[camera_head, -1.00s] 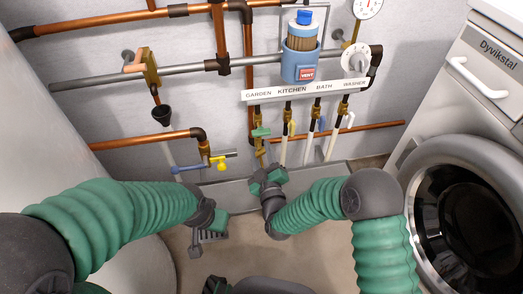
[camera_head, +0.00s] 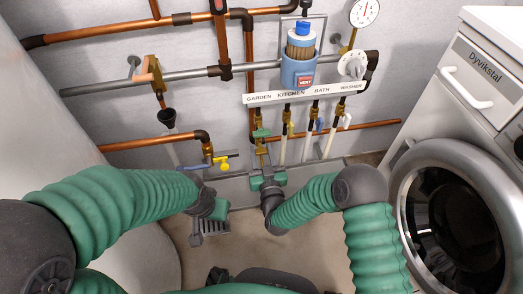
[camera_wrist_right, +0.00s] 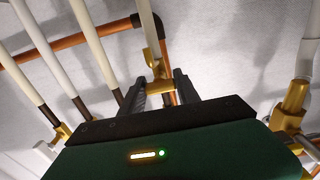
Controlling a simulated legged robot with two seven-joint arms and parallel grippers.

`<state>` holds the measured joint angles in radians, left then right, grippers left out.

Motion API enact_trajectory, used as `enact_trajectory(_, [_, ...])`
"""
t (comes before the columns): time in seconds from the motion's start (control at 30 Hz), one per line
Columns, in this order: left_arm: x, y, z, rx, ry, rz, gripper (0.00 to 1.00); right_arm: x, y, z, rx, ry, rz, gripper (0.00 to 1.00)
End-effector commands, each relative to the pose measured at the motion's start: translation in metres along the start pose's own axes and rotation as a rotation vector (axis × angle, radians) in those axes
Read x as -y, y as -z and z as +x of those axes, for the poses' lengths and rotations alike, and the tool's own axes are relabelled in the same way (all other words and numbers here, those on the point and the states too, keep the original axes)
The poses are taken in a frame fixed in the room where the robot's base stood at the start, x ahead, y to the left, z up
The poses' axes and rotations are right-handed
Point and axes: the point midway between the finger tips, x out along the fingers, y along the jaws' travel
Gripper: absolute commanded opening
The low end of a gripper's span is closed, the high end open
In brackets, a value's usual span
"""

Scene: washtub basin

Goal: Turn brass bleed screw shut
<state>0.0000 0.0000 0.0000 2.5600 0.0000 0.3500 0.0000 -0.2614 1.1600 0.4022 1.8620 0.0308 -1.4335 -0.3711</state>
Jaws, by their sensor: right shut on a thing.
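The brass bleed screw is most likely the small brass piece between my right fingers (camera_wrist_right: 164,98); I see it only in part. My right gripper (camera_head: 264,172) is shut on it, just below the brass fitting under the GARDEN valve. In the wrist view the two dark fingers stand on either side of brass, with a brass fitting (camera_wrist_right: 154,66) and copper elbow beyond.
Several valves hang under the label strip (camera_head: 305,92), with the green GARDEN handle (camera_head: 261,132) close above my right gripper. The washing machine (camera_head: 450,215) fills the right; a white tank (camera_head: 45,130) stands left.

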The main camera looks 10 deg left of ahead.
Motion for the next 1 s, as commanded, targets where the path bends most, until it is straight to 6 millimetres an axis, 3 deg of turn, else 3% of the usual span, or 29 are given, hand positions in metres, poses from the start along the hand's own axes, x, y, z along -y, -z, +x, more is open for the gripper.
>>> enact_trajectory(0.47, [0.0000,0.0001,-0.0006,0.000,0.000,0.000,0.00,0.0024,-0.0042,-0.0020,0.010,0.005,0.017,0.00])
enact_trajectory(0.5, [0.0000,0.0001,-0.0006,0.000,0.000,0.000,0.00,0.0024,-0.0042,-0.0021,0.010,0.006,0.017,0.41])
enact_trajectory(0.63, [0.0000,0.0001,-0.0006,0.000,0.000,0.000,0.00,0.0018,-0.0031,-0.0016,0.007,0.004,0.016,0.58])
enact_trajectory(1.0, [0.0000,0.0011,-0.0047,0.000,0.000,0.000,0.00,0.0007,0.0003,-0.0047,0.004,0.002,0.014,0.60])
